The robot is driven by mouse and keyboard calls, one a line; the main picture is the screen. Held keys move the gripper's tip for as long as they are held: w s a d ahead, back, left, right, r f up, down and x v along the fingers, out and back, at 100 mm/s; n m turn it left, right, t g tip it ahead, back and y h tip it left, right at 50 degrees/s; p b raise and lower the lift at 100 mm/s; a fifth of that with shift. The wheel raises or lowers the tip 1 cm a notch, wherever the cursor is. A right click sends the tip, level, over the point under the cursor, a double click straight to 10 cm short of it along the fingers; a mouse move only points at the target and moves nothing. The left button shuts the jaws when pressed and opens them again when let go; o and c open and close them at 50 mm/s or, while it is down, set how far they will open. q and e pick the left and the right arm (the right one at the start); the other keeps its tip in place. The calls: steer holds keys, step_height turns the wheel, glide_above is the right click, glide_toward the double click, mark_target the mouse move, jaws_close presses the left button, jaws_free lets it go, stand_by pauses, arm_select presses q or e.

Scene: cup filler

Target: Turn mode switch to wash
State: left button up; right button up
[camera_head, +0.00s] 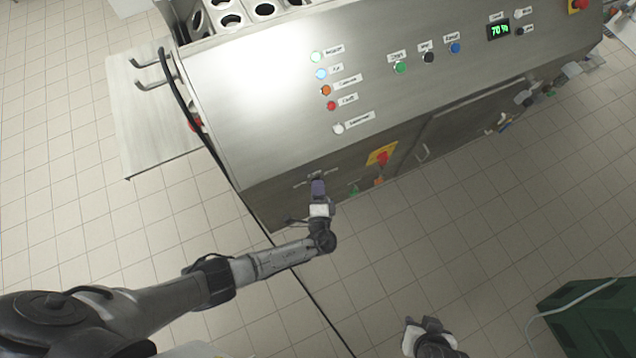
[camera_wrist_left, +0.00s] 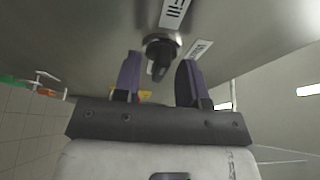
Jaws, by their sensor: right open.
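The mode switch (camera_wrist_left: 161,54) is a black knob on a round base on the steel panel, seen in the left wrist view. A label reading "Fill" (camera_wrist_left: 174,12) is above it, and a second label (camera_wrist_left: 199,49), too small to read surely, is to its right. My left gripper (camera_wrist_left: 159,76) is open, its two purple fingers apart on either side of the knob. No contact with the knob can be made out. In the head view my left gripper (camera_head: 318,187) is at the machine's lower front panel and hides most of the switch. My right gripper (camera_head: 429,332) is open and empty over the floor.
The cup filler (camera_head: 262,95) has several coloured buttons and lamps on its sloped panel. A red emergency stop (camera_head: 382,157) on yellow is right of my left gripper. A dark cable hangs along the machine's left edge. A green crate (camera_head: 590,318) stands at lower right.

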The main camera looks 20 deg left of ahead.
arm_select(q)
jaws_close()
steer(key=shift+r+m, duration=0.1)
steer(key=shift+m, duration=0.2)
steer(key=shift+w+d+r+m+g+y+p, duration=0.1)
steer(key=shift+m+g+y+p, duration=0.25)
steer(key=shift+m+g+p, duration=1.35)
steer(key=shift+w+d+r+m+g+y+p, duration=0.1)
steer(key=shift+m+g+y+p, duration=0.4)
steer(key=shift+m, duration=2.05)
steer(key=shift+w+d+r+m+g+y+p, duration=0.15)
steer(key=shift+m+g+p, duration=1.2)
steer(key=shift+m, duration=0.8)
steer(key=shift+s+a+f, duration=0.1)
jaws_free()
